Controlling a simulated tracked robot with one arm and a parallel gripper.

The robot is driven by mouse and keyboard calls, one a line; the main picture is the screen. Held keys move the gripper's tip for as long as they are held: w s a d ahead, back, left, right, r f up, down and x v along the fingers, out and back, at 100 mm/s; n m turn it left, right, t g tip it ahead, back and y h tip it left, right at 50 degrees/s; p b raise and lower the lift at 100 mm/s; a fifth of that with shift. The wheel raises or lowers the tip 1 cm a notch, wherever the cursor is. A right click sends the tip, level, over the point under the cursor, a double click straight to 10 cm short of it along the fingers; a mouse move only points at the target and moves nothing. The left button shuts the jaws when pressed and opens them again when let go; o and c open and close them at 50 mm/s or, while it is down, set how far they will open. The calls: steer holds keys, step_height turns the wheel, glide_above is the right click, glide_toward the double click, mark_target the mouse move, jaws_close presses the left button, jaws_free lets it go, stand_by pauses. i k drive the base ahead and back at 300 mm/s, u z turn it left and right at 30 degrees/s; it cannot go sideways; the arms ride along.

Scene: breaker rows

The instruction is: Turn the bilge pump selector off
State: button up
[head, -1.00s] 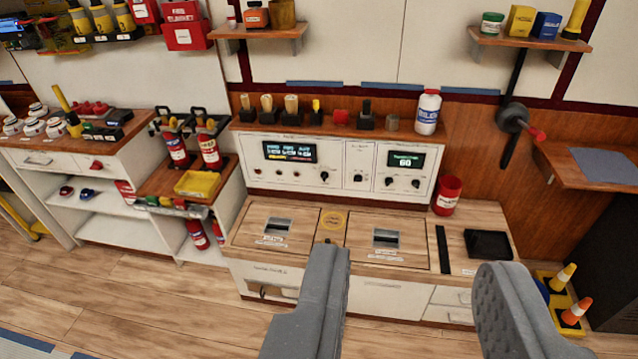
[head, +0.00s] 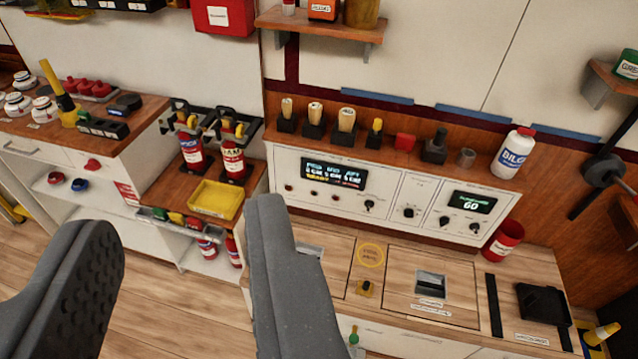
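A white control panel (head: 385,195) stands at the back of the wooden counter. It carries several black knobs: one under the left display (head: 369,205), one on the narrow middle section (head: 408,212), and two under the right display (head: 459,226). Their labels are too small to read, so I cannot tell which is the bilge pump selector. My gripper (head: 182,222) is open and empty, its two grey fingers wide apart. It is in front and to the left of the panel, touching no knob. The right finger hides part of the counter's left end.
A white bottle (head: 512,153) and several small items stand on the panel's top ledge. A red cup (head: 503,240) stands right of the panel. A yellow tray (head: 215,199) and red extinguishers (head: 233,157) are at left. The counter has hatches and a black tray (head: 545,305).

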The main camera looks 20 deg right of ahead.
mark_target(370, 205)
steer(key=z, duration=0.05)
steer(key=i, duration=1.05)
steer(key=z, duration=0.35)
